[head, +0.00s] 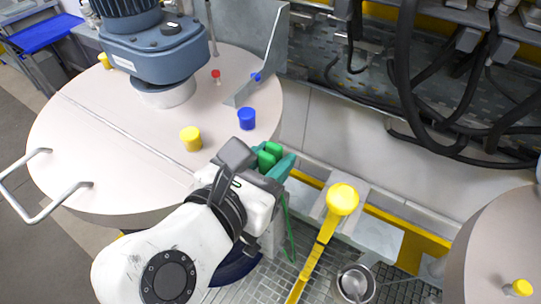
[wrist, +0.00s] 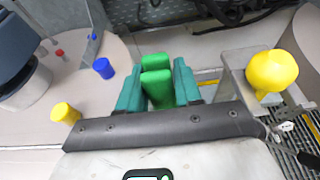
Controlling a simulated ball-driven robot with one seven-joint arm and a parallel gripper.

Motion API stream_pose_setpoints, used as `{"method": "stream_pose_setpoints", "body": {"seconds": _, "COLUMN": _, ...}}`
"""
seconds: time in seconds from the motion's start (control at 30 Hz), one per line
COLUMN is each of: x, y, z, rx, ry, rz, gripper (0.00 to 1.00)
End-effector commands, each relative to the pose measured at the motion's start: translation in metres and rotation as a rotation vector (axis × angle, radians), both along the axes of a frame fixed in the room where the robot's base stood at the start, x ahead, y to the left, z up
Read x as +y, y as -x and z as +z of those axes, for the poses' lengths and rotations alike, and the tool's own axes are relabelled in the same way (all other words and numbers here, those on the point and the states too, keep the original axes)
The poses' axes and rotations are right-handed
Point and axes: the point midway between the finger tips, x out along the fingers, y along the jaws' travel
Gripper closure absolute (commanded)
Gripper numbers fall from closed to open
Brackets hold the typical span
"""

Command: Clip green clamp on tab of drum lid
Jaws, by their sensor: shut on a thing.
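The green clamp (head: 268,152) is between the teal fingers of my gripper (head: 272,165), at the right edge of the drum lid (head: 105,125). In the wrist view the clamp (wrist: 157,88) shows as two green blocks between the fingers of my gripper (wrist: 157,78), which is shut on it. A green cord hangs below the gripper in the head view. The clamp's jaws are hidden, and I cannot tell whether it touches the lid. I cannot make out the tab; the gripper may hide it.
Yellow (head: 191,138) and blue (head: 247,118) caps stand on the lid near my gripper. A grey motor (head: 155,45) and an upright metal bracket (head: 265,60) rise behind. A yellow-knobbed lever (head: 342,199) stands to the right, with a metal cup (head: 354,284) below. Black hoses hang at back right.

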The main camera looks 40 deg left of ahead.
Motion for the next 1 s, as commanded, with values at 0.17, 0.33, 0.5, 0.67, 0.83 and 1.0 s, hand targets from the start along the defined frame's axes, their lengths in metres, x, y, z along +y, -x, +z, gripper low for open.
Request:
{"method": "stream_pose_setpoints", "body": {"seconds": 0.17, "x": 0.0, "y": 0.0, "z": -0.005, "rx": 0.0, "ry": 0.001, "rz": 0.0, "gripper": 0.96}}
{"method": "stream_pose_setpoints", "body": {"seconds": 0.33, "x": 0.0, "y": 0.0, "z": -0.009, "rx": -0.001, "ry": 0.001, "rz": 0.0, "gripper": 0.96}}
{"method": "stream_pose_setpoints", "body": {"seconds": 0.5, "x": 0.0, "y": 0.0, "z": -0.014, "rx": 0.0, "ry": 0.0, "rz": 0.0, "gripper": 0.96}}
{"method": "stream_pose_setpoints", "body": {"seconds": 0.67, "x": 0.0, "y": 0.0, "z": -0.015, "rx": -0.001, "ry": 0.0, "rz": 0.0, "gripper": 0.96}}
{"method": "stream_pose_setpoints", "body": {"seconds": 0.83, "x": 0.0, "y": 0.0, "z": -0.015, "rx": -0.001, "ry": 0.0, "rz": 0.0, "gripper": 0.62}}
{"method": "stream_pose_setpoints", "body": {"seconds": 1.0, "x": 0.0, "y": 0.0, "z": -0.015, "rx": -0.001, "ry": 0.0, "rz": 0.0, "gripper": 0.46}}
